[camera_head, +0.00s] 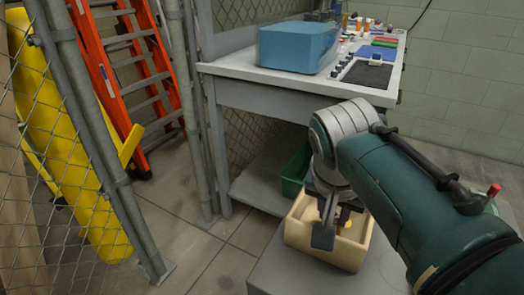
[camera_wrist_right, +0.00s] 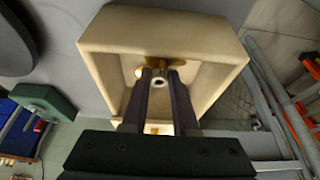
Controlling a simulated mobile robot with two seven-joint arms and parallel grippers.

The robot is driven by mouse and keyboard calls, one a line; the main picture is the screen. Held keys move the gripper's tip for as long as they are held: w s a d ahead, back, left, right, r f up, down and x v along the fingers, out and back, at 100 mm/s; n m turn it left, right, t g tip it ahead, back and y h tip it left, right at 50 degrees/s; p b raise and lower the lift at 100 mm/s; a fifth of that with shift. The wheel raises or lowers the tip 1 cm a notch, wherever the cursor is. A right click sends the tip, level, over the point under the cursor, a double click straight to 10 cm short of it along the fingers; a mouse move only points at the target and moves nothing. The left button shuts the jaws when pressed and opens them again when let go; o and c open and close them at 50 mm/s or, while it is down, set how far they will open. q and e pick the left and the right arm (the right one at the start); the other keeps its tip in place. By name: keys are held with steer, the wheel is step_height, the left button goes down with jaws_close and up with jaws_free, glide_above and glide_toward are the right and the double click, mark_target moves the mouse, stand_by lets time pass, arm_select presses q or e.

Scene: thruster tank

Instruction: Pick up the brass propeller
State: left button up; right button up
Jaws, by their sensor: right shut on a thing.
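The brass propeller (camera_wrist_right: 157,64) is inside the cream open-topped box (camera_wrist_right: 225,75), between the fingertips of my right gripper (camera_wrist_right: 158,79). A pale hub end shows between the fingers. In the head view a bit of the propeller's yellow brass (camera_head: 346,213) shows beside my right gripper (camera_head: 335,222), which reaches down into the box (camera_head: 328,253). The gripper is shut on the propeller. The fingers hide part of it, and I cannot tell whether it is clear of the box floor. My left gripper is not in view.
The box stands on a grey surface (camera_head: 276,268). A green bin (camera_head: 296,170) is behind it, by the workbench (camera_head: 225,70) that carries a blue box (camera_head: 297,46) and small items. A chain-link fence, a yellow cylinder (camera_head: 52,125) and an orange ladder (camera_head: 112,70) are at the left.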

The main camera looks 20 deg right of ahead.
jaws_close()
stand_by(0.3)
step_height(320, 180, up, 20)
steer(key=p, duration=0.6)
steer(key=shift+d, duration=0.1)
